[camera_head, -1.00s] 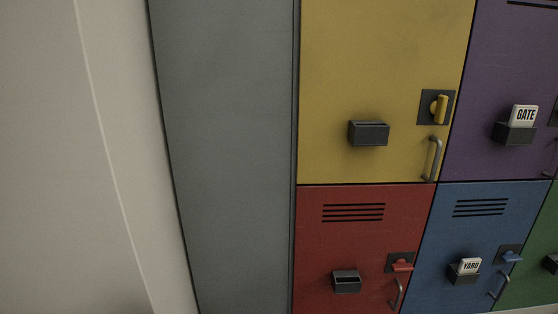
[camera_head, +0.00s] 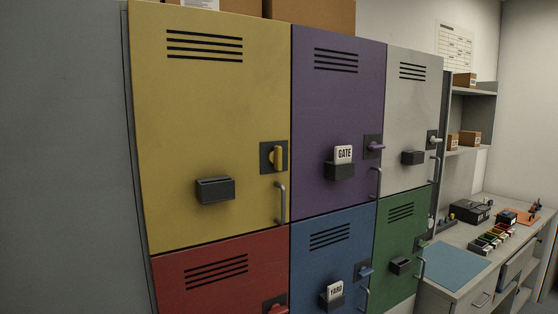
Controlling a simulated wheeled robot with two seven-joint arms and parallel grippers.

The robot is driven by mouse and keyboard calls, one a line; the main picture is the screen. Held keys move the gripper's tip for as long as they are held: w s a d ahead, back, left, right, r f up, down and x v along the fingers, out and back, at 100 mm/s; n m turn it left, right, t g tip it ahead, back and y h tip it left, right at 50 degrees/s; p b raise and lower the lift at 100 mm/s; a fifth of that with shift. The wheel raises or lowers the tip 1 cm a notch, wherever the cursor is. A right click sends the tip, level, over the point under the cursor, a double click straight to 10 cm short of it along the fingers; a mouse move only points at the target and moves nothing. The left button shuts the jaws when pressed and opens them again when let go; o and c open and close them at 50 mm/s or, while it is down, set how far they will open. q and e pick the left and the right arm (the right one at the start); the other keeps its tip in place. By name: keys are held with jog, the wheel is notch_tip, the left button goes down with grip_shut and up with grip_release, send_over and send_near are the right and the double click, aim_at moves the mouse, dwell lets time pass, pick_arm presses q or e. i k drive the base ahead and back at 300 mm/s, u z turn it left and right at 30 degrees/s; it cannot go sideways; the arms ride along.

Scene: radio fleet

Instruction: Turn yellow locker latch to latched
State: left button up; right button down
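The yellow locker (camera_head: 190,110) is the upper left door of the locker bank, and its door looks closed. Its yellow latch (camera_head: 277,157) sits on a dark square plate at the door's right side, with the knob standing upright. A metal pull handle (camera_head: 281,203) is below the latch. A dark empty-looking card holder (camera_head: 215,190) is left of the handle. Neither of my grippers is in view.
Around it are a purple locker (camera_head: 337,110) with a GATE card (camera_head: 344,154), a red locker (camera_head: 215,285), a blue locker (camera_head: 330,262) with a YARD card, and white and green lockers. A workbench (camera_head: 455,235) and shelves stand at right. A grey panel (camera_head: 65,150) is at left.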

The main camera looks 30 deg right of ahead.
aim_at(274, 157)
jog(key=z, duration=1.45)
jog(key=k, duration=0.1)
jog(key=u, duration=0.15)
